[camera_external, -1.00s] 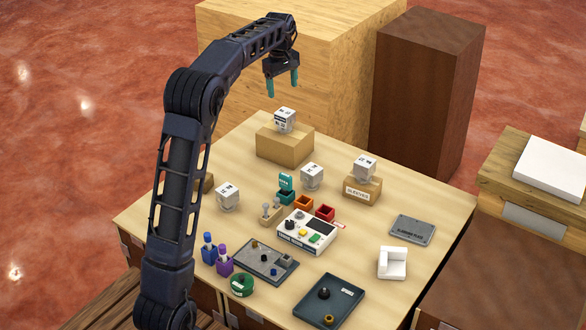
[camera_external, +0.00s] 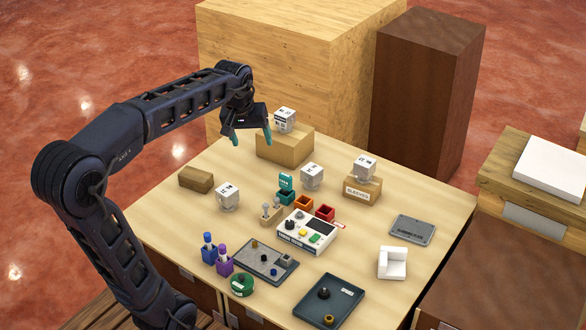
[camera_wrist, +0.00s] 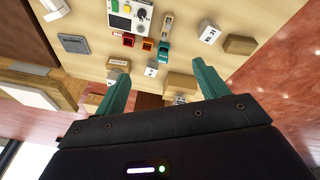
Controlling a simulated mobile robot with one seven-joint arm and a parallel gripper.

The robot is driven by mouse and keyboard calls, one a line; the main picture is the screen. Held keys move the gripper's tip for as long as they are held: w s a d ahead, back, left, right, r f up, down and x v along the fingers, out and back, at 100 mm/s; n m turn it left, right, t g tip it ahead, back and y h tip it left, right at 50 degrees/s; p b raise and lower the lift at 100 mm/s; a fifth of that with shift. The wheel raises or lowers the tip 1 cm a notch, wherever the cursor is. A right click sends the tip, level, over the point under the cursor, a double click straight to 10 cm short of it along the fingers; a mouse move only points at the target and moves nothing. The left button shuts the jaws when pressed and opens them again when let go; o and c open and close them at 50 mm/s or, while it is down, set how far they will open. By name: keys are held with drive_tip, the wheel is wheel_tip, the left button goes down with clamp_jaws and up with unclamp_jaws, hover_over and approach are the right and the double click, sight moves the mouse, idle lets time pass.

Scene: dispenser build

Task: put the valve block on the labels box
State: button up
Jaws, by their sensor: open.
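Several similar white blocks with small dark print are in view; I cannot read which is the valve block. One (camera_external: 285,120) sits on the cardboard box (camera_external: 272,150) at the back. One (camera_external: 312,176) stands mid-table, one (camera_external: 228,196) at the left, and one (camera_external: 365,167) on the box marked SLEEVES (camera_external: 361,193). No labels box is readable; the back box and a small brown box (camera_external: 195,179) at the left show no legible name. My gripper (camera_external: 251,139) is open and empty, fingers down, just left of the back box. Its fingers (camera_wrist: 163,85) also show in the wrist view.
A white control unit (camera_external: 306,232), small coloured bins (camera_external: 304,203), a dark tray (camera_external: 330,301), a grey plate (camera_external: 412,229) and a white corner piece (camera_external: 392,262) occupy the table's front and right. A large wooden crate (camera_external: 300,60) stands behind the table.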

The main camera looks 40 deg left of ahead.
drive_tip(key=s+d+f+m, duration=0.2)
drive_tip(key=s+f, duration=0.3)
drive_tip(key=s, duration=0.4)
drive_tip(key=s+d+f+m+t, duration=0.1)
drive_tip(key=s+d+f+m, duration=0.1)
drive_tip(key=s+f, duration=0.3)
drive_tip(key=s+m, duration=0.1)
drive_tip(key=s, duration=0.3)
drive_tip(key=shift+m, duration=0.3)
